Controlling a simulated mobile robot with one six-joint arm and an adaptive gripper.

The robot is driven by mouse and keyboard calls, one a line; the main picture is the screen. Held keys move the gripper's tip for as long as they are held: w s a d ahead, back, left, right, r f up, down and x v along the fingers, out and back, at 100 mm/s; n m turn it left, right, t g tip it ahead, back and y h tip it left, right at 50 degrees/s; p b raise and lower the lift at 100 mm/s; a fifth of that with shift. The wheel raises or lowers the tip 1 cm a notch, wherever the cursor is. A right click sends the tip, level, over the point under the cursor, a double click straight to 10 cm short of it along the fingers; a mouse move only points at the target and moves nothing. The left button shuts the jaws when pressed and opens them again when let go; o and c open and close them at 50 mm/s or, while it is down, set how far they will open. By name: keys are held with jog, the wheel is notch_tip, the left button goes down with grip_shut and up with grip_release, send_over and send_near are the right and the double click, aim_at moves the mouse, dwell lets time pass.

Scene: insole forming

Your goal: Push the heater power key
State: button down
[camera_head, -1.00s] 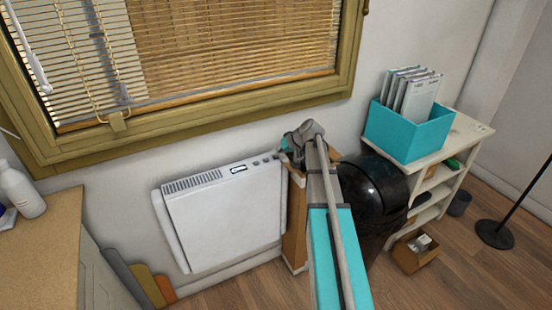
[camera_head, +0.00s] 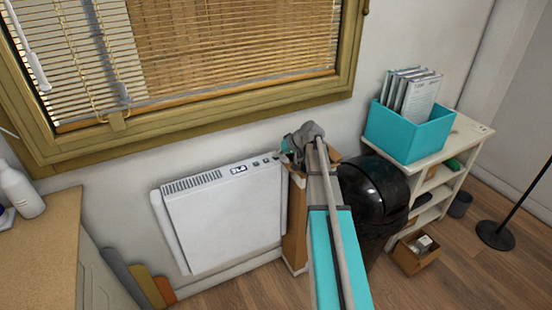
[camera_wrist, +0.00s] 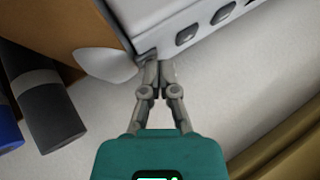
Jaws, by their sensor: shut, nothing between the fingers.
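The white wall heater (camera_head: 225,220) hangs under the window, with a vent, a small display (camera_head: 238,170) and several dark keys along its top. The display shows bright characters too small to read. My gripper (camera_head: 285,152) is at the right end of this top edge. In the wrist view the shut, empty fingertips (camera_wrist: 158,64) are at the heater's corner (camera_wrist: 150,22), by the end key (camera_wrist: 146,55), which they partly cover. I cannot tell whether they touch it. Two other dark keys (camera_wrist: 187,34) lie beyond, to the right.
A wooden box-like stand (camera_head: 296,235) and a black bin (camera_head: 372,195) are close right of the heater. A shelf (camera_head: 440,170) with a teal file box (camera_head: 408,135) stands farther right. A desk (camera_head: 45,245) is at the left; the window frame (camera_head: 200,120) is above.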

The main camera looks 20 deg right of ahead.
jog(key=shift+r, duration=0.1)
jog(key=shift+r+p, duration=0.5)
jog(key=shift+p, duration=0.1)
notch_tip(320, 180, up, 6)
jog(key=p, duration=0.6)
dwell(0.4)
dwell(0.4)
